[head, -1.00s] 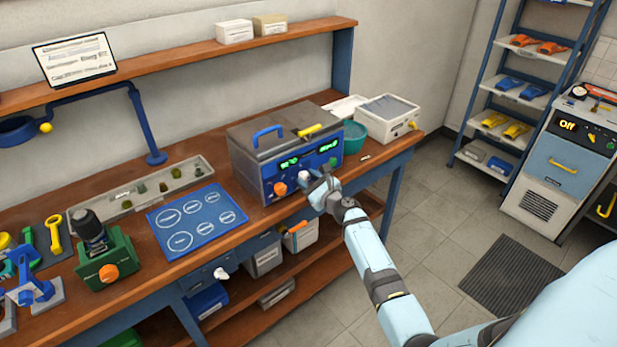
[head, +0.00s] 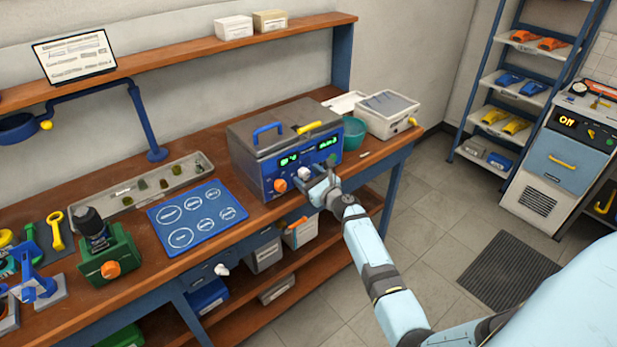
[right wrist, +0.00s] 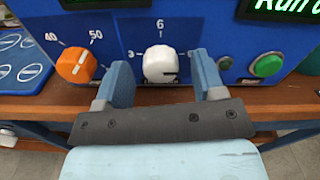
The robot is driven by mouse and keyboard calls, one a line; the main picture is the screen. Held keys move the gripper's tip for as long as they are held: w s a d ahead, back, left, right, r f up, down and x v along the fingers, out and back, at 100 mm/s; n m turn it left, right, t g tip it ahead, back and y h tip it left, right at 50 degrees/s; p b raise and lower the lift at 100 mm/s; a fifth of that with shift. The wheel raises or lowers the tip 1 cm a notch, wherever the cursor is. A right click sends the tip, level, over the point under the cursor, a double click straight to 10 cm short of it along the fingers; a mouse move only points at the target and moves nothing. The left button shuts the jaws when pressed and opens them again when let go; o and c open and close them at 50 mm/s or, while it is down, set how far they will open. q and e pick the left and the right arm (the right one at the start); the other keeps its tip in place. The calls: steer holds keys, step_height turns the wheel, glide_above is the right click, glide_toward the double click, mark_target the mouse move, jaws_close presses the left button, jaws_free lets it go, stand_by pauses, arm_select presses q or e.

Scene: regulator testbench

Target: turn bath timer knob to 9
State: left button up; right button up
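The white bath timer knob (head: 305,173) is on the blue front panel of the bath unit (head: 252,178). In the right wrist view the white knob (right wrist: 160,65) has a 6 above it and a 3 at its left. A dark line on its face points right; the mark there is partly hidden by a finger. My right gripper (right wrist: 163,84) is open, one finger on each side of the knob with visible gaps. In the head view my right gripper (head: 312,186) is just in front of and below the knob. My left gripper is out of view.
An orange knob (right wrist: 76,65) sits left of the white one, close to the left finger. A green button (right wrist: 267,66) is on the right. A blue mat (head: 197,214) lies left of the unit, and a teal bowl (head: 354,133) stands at its right.

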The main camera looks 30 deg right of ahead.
steer(key=shift+s, duration=0.15)
steer(key=s+d, duration=0.1)
steer(key=s, duration=1.2)
steer(key=shift+s+b, duration=0.25)
steer(key=shift+b, duration=0.05)
